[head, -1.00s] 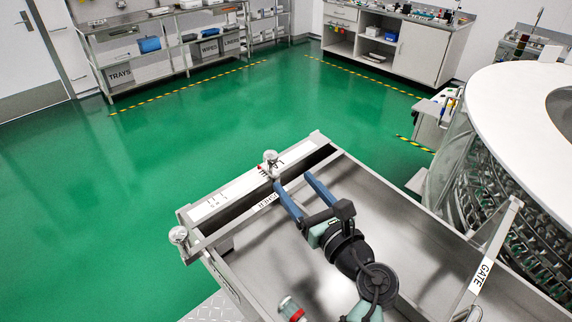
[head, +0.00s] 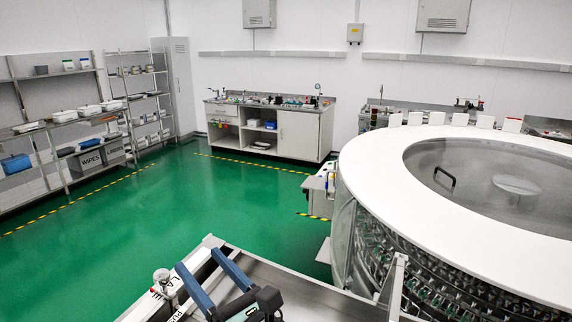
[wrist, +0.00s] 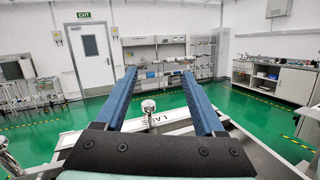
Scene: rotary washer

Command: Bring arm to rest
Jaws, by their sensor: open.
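My gripper (head: 213,279) shows at the bottom of the head view, its two blue fingers apart with nothing between them. In the wrist view the same open fingers (wrist: 160,88) point out across the room toward the shelves. The gripper is over the steel tray table (head: 290,279) in front of the round washer. A round metal knob (head: 161,277) on the table's label rail is just left of the fingers, and it also shows between them in the wrist view (wrist: 149,107). Most of my arm is below the head picture.
The washer (head: 470,190) with its white ring top and clear lid fills the right side. The gate bar (head: 393,285) stands at its near edge. Shelves (head: 70,130) and a workbench (head: 270,130) are along the walls. Green floor (head: 150,215) between is clear.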

